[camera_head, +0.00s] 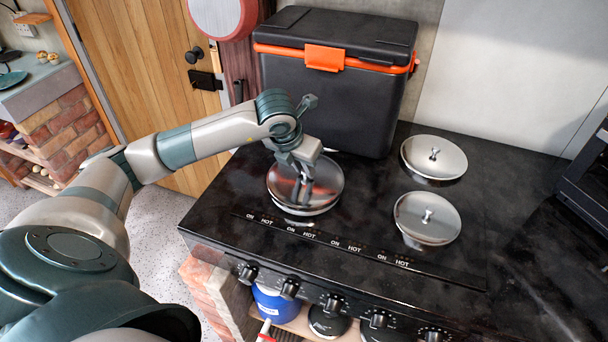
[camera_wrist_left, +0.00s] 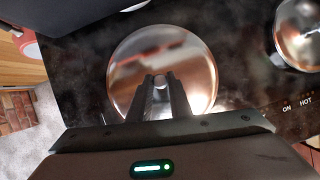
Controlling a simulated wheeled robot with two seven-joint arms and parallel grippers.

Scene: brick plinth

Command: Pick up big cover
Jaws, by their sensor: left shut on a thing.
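The big cover (camera_head: 325,174) is a round, shiny metal lid at the left of the black hob, in front of the cool box. It looks the largest of the three lids in view. My left gripper (camera_head: 302,200) reaches down over it from the left, its fingers shut on the lid's knob. In the left wrist view the cover (camera_wrist_left: 187,62) lies beneath the fingers (camera_wrist_left: 161,80), with the small knob between their tips. The fingers hide part of the lid. I cannot tell whether it is clear of the surface. My right gripper is in neither view.
Two more metal lids, one at the back (camera_head: 450,158) and one nearer (camera_head: 440,225), are to the right on the hob (camera_head: 370,205). A black cool box (camera_head: 335,105) with an orange latch stands close behind the big cover. Control knobs line the front edge.

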